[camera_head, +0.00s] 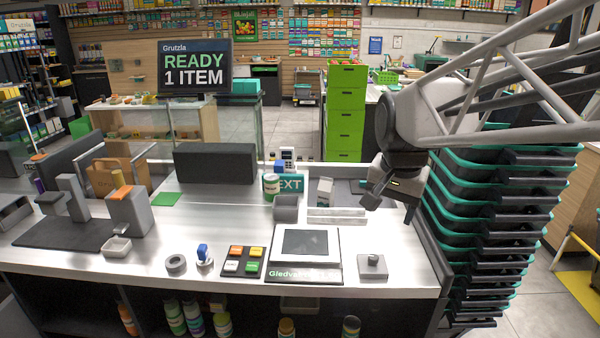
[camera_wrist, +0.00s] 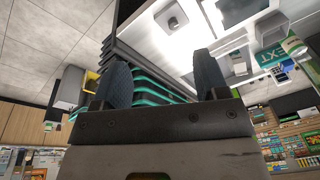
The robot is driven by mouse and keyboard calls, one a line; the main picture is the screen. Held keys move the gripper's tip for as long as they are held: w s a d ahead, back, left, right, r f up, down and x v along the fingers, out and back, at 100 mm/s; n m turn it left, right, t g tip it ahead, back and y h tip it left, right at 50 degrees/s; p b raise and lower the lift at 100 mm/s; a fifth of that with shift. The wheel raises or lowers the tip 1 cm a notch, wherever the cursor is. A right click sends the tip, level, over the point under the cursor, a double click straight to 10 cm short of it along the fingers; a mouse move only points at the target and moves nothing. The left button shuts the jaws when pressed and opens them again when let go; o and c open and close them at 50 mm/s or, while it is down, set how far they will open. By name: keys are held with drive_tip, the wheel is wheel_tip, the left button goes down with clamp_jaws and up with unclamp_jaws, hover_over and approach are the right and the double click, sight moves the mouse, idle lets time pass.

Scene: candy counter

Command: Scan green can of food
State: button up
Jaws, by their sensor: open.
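A can with a green and pale label (camera_head: 271,182) stands upright on the far side of the steel counter, beside the teal NEXT sign (camera_head: 290,184). In the wrist view a green and white shape beside the sign (camera_wrist: 292,43) appears to be this can. A flat scanner plate with a dark glass window (camera_head: 305,242) lies at the front middle of the counter. My gripper (camera_head: 391,206) is open and empty above the counter's right end, right of the can and the scanner. Its two dark fingers (camera_wrist: 164,78) stand apart in the wrist view.
A grey open box (camera_head: 286,208) stands just in front of the can. A button pad (camera_head: 243,261) lies left of the scanner, and a small metal block (camera_head: 373,265) right of it. Stacked baskets (camera_head: 500,225) border the counter's right side. A monitor (camera_head: 195,68) reads READY 1 ITEM.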

drive_tip(key=w+a+r+m, duration=0.1)
drive_tip(key=w+a+m, duration=0.35)
drive_tip(key=w, duration=0.95)
drive_tip(key=m+g, duration=0.2)
drive_tip(key=m, duration=0.9)
approach(272, 176)
drive_tip(key=f, duration=0.5)
drive_tip(key=shift+s+d+f, duration=0.1)
drive_tip(key=shift+s+d, duration=0.05)
drive_tip(key=shift+s, duration=0.15)
drive_tip(key=shift+w+a+f, duration=0.15)
drive_tip(key=shift+a+f, duration=0.05)
drive_tip(key=shift+f, duration=1.25)
drive_tip(key=shift+f, duration=0.1)
